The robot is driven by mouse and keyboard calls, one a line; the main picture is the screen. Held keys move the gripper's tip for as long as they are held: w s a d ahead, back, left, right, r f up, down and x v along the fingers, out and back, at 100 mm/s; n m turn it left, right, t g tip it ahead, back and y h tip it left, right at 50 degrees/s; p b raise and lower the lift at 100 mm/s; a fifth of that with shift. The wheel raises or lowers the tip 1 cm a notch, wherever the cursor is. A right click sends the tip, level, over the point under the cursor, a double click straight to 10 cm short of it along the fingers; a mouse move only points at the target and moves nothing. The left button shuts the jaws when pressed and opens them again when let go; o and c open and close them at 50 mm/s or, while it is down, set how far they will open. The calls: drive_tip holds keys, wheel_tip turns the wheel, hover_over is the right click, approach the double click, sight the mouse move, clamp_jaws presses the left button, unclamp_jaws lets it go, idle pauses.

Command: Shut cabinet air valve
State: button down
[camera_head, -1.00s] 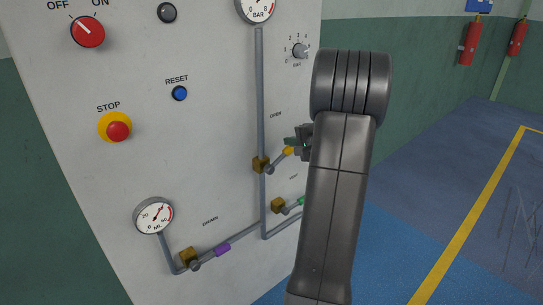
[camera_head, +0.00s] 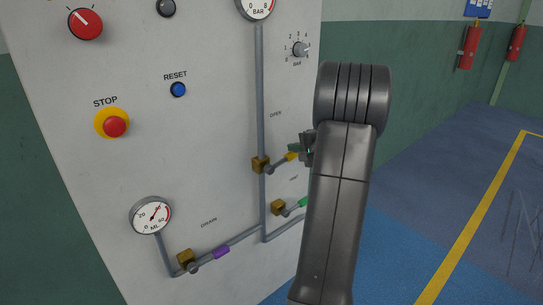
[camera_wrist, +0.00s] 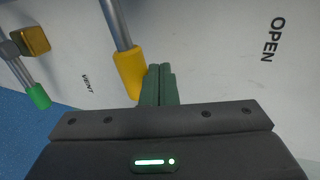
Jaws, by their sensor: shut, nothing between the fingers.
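The air valve is a brass body (camera_head: 260,164) on the vertical grey pipe, with a lever ending in a yellow grip (camera_head: 292,156). The lever slants up to the right, below the word OPEN. My gripper (camera_head: 304,149) is at the outer end of the yellow grip, partly hidden by my arm. In the wrist view the yellow grip (camera_wrist: 130,72) lies just left of my gripper's green fingers (camera_wrist: 160,84). The fingers are shut together with nothing between them, beside the grip and seemingly against it.
Below is a green-handled VENT valve (camera_head: 279,207), also in the wrist view (camera_wrist: 38,96). A purple-handled DRAIN lever (camera_head: 221,251) is lower left. The panel also carries a red stop button (camera_head: 115,126), a blue reset button (camera_head: 178,89) and gauges. Open floor lies right.

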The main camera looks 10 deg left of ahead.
drive_tip(key=shift+w+d+f+b, duration=0.15)
drive_tip(key=shift+w+f+b, duration=0.05)
drive_tip(key=shift+f+b, duration=0.45)
drive_tip(key=shift+r, duration=0.15)
drive_tip(key=shift+r+p, duration=0.3)
drive_tip(key=shift+r, duration=0.15)
drive_tip(key=b+v, duration=0.1)
drive_tip(key=v, duration=0.5)
drive_tip(key=p+x, duration=0.1)
drive_tip(key=x, duration=0.5)
drive_tip(key=shift+f, duration=0.5)
